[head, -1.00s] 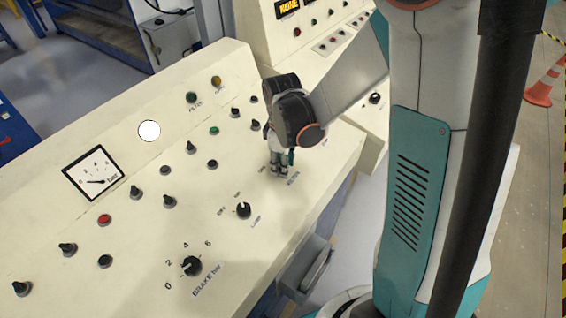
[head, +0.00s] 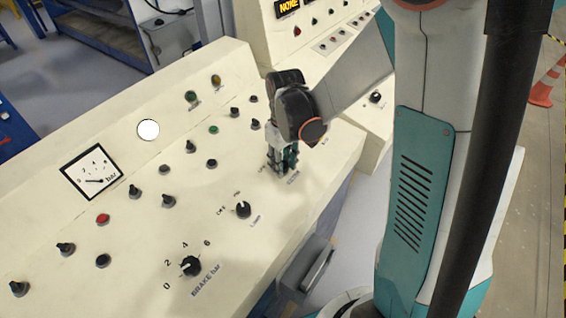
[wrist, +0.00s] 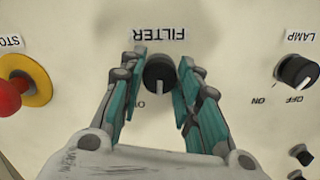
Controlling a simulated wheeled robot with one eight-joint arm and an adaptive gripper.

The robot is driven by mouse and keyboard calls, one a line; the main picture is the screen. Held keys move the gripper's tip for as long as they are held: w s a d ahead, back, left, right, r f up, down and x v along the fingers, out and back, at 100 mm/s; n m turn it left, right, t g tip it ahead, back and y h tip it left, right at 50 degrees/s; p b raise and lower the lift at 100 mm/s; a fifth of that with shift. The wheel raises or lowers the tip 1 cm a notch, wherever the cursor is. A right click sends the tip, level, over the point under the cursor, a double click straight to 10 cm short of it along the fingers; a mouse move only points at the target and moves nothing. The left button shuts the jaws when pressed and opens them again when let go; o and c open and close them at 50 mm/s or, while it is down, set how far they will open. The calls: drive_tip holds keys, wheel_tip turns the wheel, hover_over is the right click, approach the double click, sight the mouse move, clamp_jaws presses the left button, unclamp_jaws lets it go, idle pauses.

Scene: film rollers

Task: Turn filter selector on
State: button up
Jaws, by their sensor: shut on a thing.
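The filter selector (wrist: 159,73) is a round black knob with a light mark on its lower edge in the wrist view. The FILTER label (wrist: 158,34) reads upside down above it. An ON label (wrist: 139,104) is partly covered by a finger at the lower left. My gripper (wrist: 161,77) points at the panel, with one teal finger on each side of the knob, shut on it.
In the wrist view a red stop button (wrist: 12,92) with a yellow ring sits left, and the lamp selector (wrist: 297,70) sits right. In the head view the sloping cream panel (head: 225,262) carries several other knobs, a gauge (head: 92,172) and the brake knob (head: 190,265).

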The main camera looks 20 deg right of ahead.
sight(286, 163)
drive_tip(key=m, duration=0.5)
drive_tip(key=shift+y, duration=0.3)
drive_tip(key=shift+m, duration=0.4)
drive_tip(key=o, duration=1.1)
drive_tip(key=shift+c, duration=0.2)
wheel_tip(286, 163, up, 12)
drive_tip(key=shift+d, duration=0.4)
